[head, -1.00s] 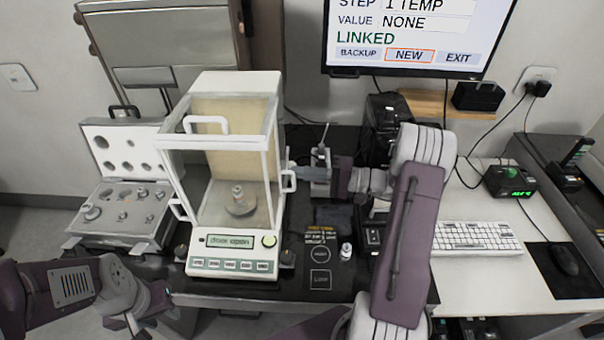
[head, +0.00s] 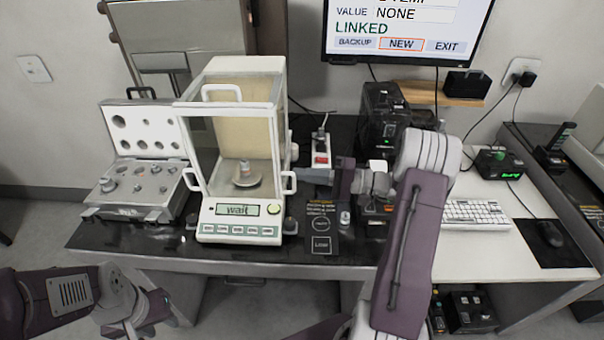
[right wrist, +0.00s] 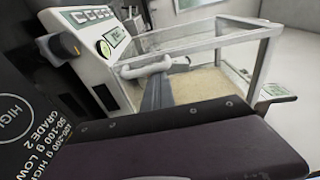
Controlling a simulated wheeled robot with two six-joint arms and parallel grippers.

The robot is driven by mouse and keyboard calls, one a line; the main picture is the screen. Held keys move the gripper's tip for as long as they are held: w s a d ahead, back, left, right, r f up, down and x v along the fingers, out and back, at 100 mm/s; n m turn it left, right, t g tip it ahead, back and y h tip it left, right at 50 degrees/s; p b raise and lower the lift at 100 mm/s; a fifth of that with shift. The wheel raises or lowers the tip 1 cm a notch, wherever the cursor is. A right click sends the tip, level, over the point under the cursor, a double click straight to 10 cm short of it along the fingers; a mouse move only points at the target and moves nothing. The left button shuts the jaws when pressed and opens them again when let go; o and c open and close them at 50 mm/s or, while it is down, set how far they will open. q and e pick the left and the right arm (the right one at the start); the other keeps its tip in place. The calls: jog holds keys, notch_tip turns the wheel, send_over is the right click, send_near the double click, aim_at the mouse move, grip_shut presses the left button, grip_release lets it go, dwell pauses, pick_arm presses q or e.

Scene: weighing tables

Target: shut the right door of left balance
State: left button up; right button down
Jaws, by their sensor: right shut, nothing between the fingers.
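The left balance (head: 238,210) is a white draft-shield balance with glass walls; its display reads "wait". A small metal weight (head: 244,168) stands on its pan. The right door's white handle (head: 289,183) now sits near the front right post, and the door looks shut. My right gripper (head: 300,178) is shut and empty, right beside this handle. In the right wrist view its fingers (right wrist: 156,92) reach the handle (right wrist: 146,70); whether they touch it I cannot tell. Only links of my left arm show at the lower left; its fingers are not visible.
An open weight case (head: 140,180) stands left of the balance. A power strip (head: 320,150), a small weight (head: 345,217) and black devices (head: 383,115) lie to the right. A monitor (head: 405,30) hangs behind. The keyboard (head: 477,213) is on the white table.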

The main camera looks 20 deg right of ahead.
pick_arm(q)
jog(key=shift+s+f, duration=0.15)
jog(key=shift+s, duration=0.05)
pick_arm(e)
jog(key=v, duration=0.8)
jog(key=shift+s+d, duration=0.3)
